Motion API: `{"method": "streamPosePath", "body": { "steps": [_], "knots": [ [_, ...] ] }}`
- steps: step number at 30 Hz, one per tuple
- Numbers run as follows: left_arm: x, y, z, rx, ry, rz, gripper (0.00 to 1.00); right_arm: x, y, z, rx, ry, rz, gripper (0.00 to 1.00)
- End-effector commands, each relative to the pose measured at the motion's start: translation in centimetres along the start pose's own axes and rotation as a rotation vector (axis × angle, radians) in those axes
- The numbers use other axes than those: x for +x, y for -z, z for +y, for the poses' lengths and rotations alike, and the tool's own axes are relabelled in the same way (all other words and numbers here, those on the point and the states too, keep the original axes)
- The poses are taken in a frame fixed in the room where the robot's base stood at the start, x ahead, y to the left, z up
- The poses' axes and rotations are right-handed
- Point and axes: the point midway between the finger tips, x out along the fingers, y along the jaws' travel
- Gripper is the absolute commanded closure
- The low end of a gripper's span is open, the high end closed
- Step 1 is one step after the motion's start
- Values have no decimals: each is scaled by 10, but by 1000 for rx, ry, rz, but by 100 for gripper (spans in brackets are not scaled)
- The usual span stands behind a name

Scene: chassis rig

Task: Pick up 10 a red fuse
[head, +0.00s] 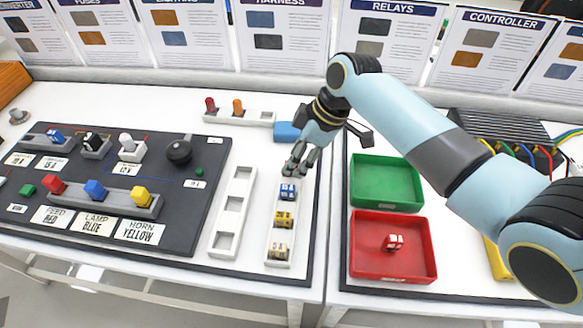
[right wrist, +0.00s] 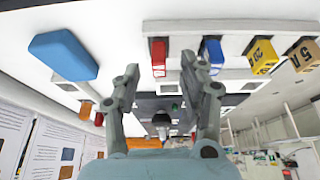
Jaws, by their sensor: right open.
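A red fuse (right wrist: 158,57) sits in the end slot of a white fuse rack (right wrist: 235,74) in the right wrist view. In the head view my gripper mostly hides it. My right gripper (head: 298,160) is over the far end of that rack. Its fingers are spread apart and empty, and in the right wrist view the gripper (right wrist: 160,75) has the red fuse between its fingertips in the picture; I cannot tell whether they touch. Another red fuse (head: 393,242) with a white label lies in the red tray (head: 365,276). My left gripper is not in view.
Beside the red fuse stand a blue fuse (head: 288,193), a yellow fuse (head: 284,218) and a tan fuse (head: 279,250). A blue block (head: 287,131) lies behind my gripper. An empty white rack (head: 233,212) and an empty green tray (head: 386,180) flank the fuse rack.

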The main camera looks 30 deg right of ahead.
Motion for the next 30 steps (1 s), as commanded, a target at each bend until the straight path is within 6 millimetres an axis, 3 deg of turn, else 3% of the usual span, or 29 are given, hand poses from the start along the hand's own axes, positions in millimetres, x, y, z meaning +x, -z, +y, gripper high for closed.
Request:
{"method": "streamPosePath", "body": {
  "steps": [4, 12, 21, 30],
  "knots": [
    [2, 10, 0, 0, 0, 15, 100, 17, 0, 1, 0, -1, 0, 58],
    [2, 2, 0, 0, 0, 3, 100, 19, 0, 1, -1, -2, 0, 59],
    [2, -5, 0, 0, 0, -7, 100, 19, 0, 1, -1, -2, 0, 98],
    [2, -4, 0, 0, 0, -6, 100, 19, 0, 1, -1, -2, 0, 100]
  ]
}}
